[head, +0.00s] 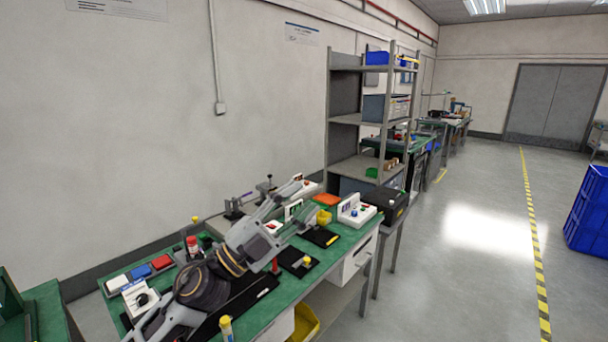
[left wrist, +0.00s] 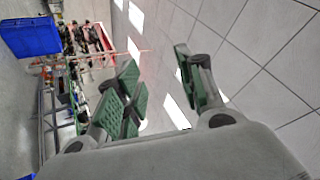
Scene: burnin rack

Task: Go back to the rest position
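My left arm comes in from the lower left of the head view and reaches over the green workbench (head: 345,243). My left gripper (head: 300,208) is at its far end, in front of the small devices at the back of the bench. In the left wrist view its two green-padded fingers (left wrist: 160,86) stand apart with nothing between them. Behind the fingers are ceiling tiles and lights, so the gripper points upward. My right gripper is in neither view.
The bench holds a white box with buttons (head: 355,211), a black case (head: 387,205), a yellow bin (head: 304,325) below and several small fixtures. A grey shelf rack (head: 345,118) stands behind. A blue crate (head: 588,212) is at right; the floor between is clear.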

